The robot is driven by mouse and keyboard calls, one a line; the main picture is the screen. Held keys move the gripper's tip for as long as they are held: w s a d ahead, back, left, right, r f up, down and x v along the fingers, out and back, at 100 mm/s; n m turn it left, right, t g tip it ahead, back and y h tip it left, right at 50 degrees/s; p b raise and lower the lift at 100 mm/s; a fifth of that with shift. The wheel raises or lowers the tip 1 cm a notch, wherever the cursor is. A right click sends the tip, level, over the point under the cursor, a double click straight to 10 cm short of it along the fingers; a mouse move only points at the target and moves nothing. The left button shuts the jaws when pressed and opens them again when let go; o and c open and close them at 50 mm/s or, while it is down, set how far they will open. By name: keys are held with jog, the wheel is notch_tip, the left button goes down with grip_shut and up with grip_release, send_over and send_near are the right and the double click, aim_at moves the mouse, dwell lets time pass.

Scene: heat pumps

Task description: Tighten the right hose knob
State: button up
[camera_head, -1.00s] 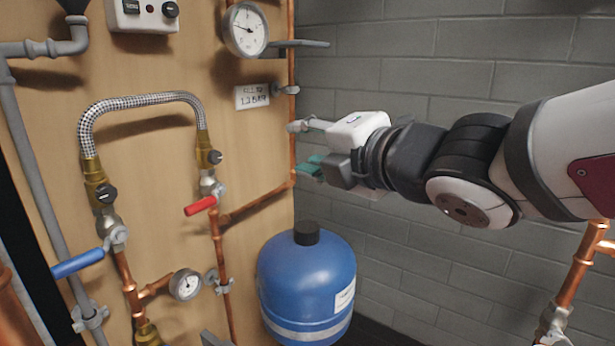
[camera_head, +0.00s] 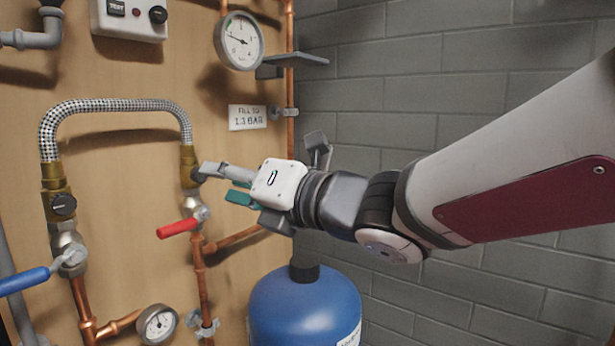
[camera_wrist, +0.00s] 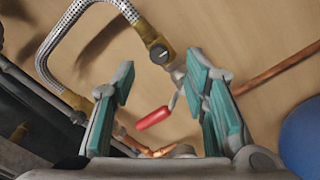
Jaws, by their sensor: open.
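The right hose knob (camera_head: 197,174) is a small dark knob on the brass fitting at the right end of the braided hose (camera_head: 120,107). My gripper (camera_head: 222,183) reaches from the right and partly covers it. In the wrist view the knob (camera_wrist: 160,54) shows a slot across its face. It lies ahead of my gripper (camera_wrist: 160,78), between the lines of the two teal-padded fingers, nearer the right one. The fingers are open with nothing between them. Whether a fingertip touches the knob cannot be told.
The red lever (camera_head: 178,228) sits just below the right fitting. The left hose knob (camera_head: 63,206) and blue lever (camera_head: 24,281) are farther left. A blue tank (camera_head: 305,312) stands below my arm. A pressure gauge (camera_head: 239,41) and label (camera_head: 247,117) are above.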

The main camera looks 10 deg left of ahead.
aim_at(199, 175)
jog(key=shift+x, duration=2.6)
grip_shut()
